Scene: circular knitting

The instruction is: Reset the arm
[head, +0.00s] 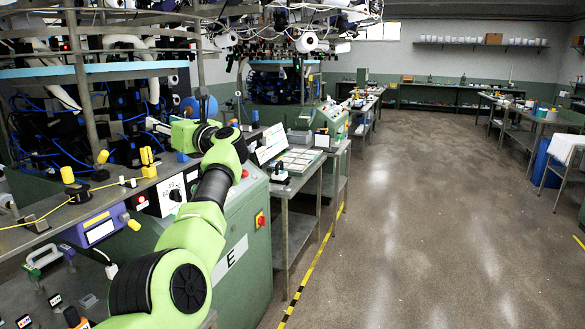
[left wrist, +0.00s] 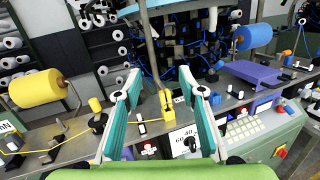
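My left arm is green and reaches over the front ledge of the near knitting machine in the head view. My left gripper (head: 155,126) is at the end of it, above the ledge. In the left wrist view its two teal fingers (left wrist: 159,76) are spread wide with nothing between them. A yellow clip-like piece (left wrist: 168,101) stands on the ledge beyond the fingers and shows between them; it also shows in the head view (head: 148,163). My right gripper is in neither view.
A yellow yarn cone (left wrist: 36,88) and a blue yarn cone (left wrist: 255,37) flank the ledge. A side table (head: 295,195) stands right of the machine. The floor (head: 430,190) further right is clear.

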